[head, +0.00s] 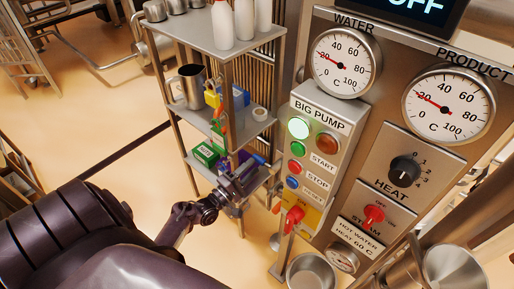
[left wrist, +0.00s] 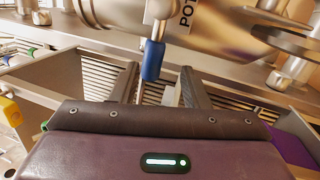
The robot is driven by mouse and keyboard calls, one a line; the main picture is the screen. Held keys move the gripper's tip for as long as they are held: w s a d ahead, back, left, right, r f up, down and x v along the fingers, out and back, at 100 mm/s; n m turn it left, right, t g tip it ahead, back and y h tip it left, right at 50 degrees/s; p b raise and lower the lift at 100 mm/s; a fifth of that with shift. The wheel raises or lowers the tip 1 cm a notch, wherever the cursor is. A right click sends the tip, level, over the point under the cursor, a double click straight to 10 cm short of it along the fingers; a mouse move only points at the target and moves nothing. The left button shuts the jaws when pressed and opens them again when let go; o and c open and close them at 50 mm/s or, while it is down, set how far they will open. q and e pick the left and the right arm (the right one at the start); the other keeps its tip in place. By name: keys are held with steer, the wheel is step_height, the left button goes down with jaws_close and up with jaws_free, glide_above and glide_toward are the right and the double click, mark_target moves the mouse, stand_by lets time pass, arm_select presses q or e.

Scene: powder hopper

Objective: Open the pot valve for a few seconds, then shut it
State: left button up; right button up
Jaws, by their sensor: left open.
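The pot valve's blue-gripped lever (left wrist: 152,60) hangs down from a metal fitting in the left wrist view. Beside it is a steel cylinder (left wrist: 218,28) with a partly cut-off label beginning "POT". My left gripper (left wrist: 160,76) is open, its two fingers pointing toward the lever. The blue grip shows between the fingertips in the picture; I cannot tell whether it is touched. In the head view my left gripper (head: 240,181) is by the lower part of the steel shelf rack, and the lever cannot be made out clearly. My right gripper is not in view.
The steel rack (head: 222,46) holds bottles, a mug (head: 188,88) and a green box (head: 206,153). To its right stands the BIG PUMP panel (head: 316,165) with a red-handled valve (head: 294,217) below. A steel pot (head: 311,272) is at the bottom. Open floor lies left.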

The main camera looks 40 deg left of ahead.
arm_select(q)
steer(key=v, duration=0.3)
steer(key=shift+s+f, duration=0.1)
steer(key=shift+s, duration=0.2)
stand_by(0.5)
steer(key=s+d+f+m+g, duration=0.3)
steer(key=f, duration=0.5)
steer(key=s+d+f+m+g, duration=0.3)
steer(key=d+f, duration=0.1)
steer(key=f, duration=0.4)
steer(key=s+d+f+m+g, duration=0.2)
steer(key=s+d+f+g, duration=0.1)
steer(key=f, duration=0.6)
steer(key=s+d+f+m+g+y, duration=0.1)
steer(key=s+f+m+g, duration=0.4)
steer(key=s, duration=0.8)
steer(key=s+d+f+m+g+y, duration=0.2)
steer(key=s+f+m+g, duration=0.3)
steer(key=s, duration=0.8)
step_height(320, 180, down, 4)
steer(key=shift+d+r+m, duration=0.1)
steer(key=shift+d+m, duration=0.7)
steer(key=shift+m, duration=0.1)
